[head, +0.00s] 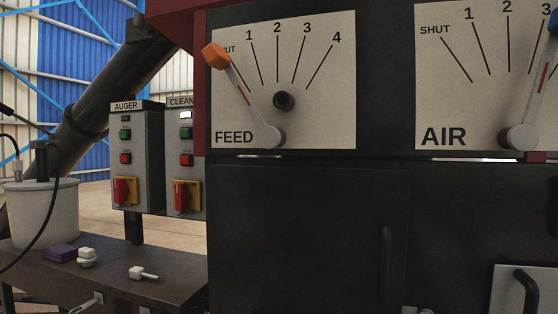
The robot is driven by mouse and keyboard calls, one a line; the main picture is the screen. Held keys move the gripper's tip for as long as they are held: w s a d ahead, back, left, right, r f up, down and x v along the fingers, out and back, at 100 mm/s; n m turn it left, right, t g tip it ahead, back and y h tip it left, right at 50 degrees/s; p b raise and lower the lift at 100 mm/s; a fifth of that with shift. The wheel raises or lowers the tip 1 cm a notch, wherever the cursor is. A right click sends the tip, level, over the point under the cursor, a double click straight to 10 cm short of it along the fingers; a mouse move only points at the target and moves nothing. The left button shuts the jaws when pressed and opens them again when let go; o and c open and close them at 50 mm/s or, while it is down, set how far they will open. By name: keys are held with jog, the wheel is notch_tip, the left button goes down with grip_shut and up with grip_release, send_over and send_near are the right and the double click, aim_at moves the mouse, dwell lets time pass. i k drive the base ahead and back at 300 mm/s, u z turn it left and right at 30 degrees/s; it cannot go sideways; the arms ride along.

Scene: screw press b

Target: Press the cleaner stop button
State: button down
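The cleaner control box (188,150) stands left of the dark machine, its label partly cut off and reading "CLEAN". Its right edge is hidden behind the machine. On it, a white lamp or window (186,115) sits at the top, then a green button (186,134), then a red button (186,160). Lower down is a red rotary switch on a yellow plate (187,195). The red button looks like the stop button; any lettering by it is too small to read. My gripper is not in view.
A similar auger box (136,165) stands just left. The dark machine carries a feed lever (243,95) with an orange knob and an air lever (535,100). A bench (120,278) in front of the boxes holds a white pot (40,215) and small items.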

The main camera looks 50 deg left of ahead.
aim_at(184, 159)
jog(key=z, duration=0.25)
jog(key=k, duration=0.8)
jog(key=u, duration=1.25)
